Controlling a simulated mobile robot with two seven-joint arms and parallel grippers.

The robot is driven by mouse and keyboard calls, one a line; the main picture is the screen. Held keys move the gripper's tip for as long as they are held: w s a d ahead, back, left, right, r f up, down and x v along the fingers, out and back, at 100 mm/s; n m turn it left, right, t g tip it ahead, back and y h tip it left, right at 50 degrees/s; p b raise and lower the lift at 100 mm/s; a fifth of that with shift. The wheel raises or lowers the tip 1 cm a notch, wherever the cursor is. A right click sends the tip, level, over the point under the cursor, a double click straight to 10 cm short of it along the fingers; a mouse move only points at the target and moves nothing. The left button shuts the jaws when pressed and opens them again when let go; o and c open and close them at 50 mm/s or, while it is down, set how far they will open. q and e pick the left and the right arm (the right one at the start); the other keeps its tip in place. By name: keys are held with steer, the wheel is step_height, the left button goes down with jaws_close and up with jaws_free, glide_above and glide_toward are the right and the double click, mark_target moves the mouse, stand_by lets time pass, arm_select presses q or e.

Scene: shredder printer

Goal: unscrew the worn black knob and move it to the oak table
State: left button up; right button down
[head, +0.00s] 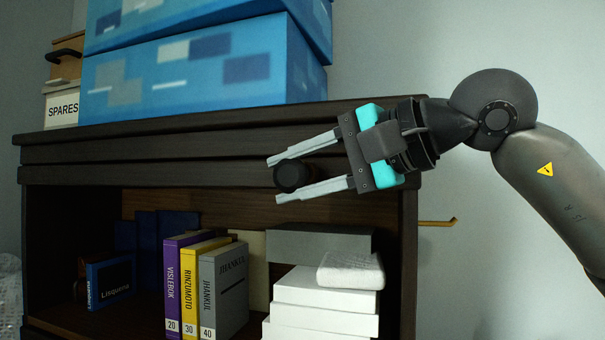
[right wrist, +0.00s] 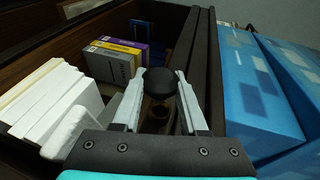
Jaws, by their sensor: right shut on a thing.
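The round black knob (head: 292,176) is between the fingers of my right gripper (head: 300,178), in front of the dark cabinet's top section. My right gripper is shut on it, with the fingers reaching in from the right. In the right wrist view the knob (right wrist: 159,83) sits between the two fingertips (right wrist: 156,90). I cannot tell whether the knob is still joined to the cabinet front. The oak table is not seen in either view. My left gripper is not in view.
The dark cabinet (head: 200,148) carries blue boxes (head: 200,78) and a box labelled SPARES (head: 62,107) on top. Its open shelf holds upright books (head: 222,285) and a white stack (head: 322,300), just below my right gripper. A brass-coloured rod (head: 437,223) sticks out at the cabinet's right side.

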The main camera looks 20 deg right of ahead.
mark_target(280, 176)
steer(key=shift+s+a, duration=0.1)
arm_select(q)
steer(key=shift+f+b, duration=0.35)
steer(key=shift+b, duration=0.05)
arm_select(e)
steer(key=shift+s+a, duration=0.55)
steer(key=shift+s, duration=0.25)
steer(key=shift+s+a, duration=0.5)
steer(key=shift+s, duration=0.25)
step_height(280, 176, down, 16)
steer(key=w+a+n+g+y+p, duration=0.2)
steer(key=a+n+g+y, duration=0.1)
steer(key=n+g+y, duration=0.15)
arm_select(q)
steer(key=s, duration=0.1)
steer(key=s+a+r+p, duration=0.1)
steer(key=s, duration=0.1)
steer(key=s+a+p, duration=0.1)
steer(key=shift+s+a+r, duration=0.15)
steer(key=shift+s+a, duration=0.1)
arm_select(e)
steer(key=s+d+f+m+t+h, duration=0.1)
steer(key=d+f, duration=0.3)
steer(key=f, duration=0.5)
steer(key=s+d+f+h, duration=0.1)
steer(key=s+d+f, duration=0.2)
steer(key=f, duration=0.7)
steer(key=shift+s+d+m+t, duration=0.2)
steer(key=shift+d+m+t, duration=0.15)
steer(key=shift+d, duration=0.8)
